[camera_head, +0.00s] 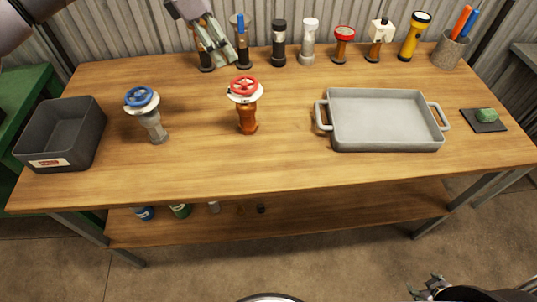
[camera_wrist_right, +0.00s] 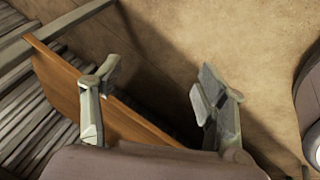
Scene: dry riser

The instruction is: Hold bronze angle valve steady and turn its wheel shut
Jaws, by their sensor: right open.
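The bronze angle valve (camera_head: 247,121) stands upright in the middle of the table in the head view, with a red wheel (camera_head: 244,86) on top. A grey valve with a blue wheel (camera_head: 142,97) stands to its left. My left gripper (camera_head: 220,57) hangs at the back of the table, in front of or beside a dark-based item (camera_head: 205,64) that it partly hides. Its jaw state and any contact are unclear. My right gripper (camera_head: 430,290) is low at the front right, away from the table top. In the right wrist view (camera_wrist_right: 158,92) its fingers are apart and empty.
A dark bin (camera_head: 88,140) is at the left. A grey tray (camera_head: 385,146) with handles and a dark pad (camera_head: 484,126) with a green lump are at the right. Several fittings and torches line the back. The front strip of the table is clear.

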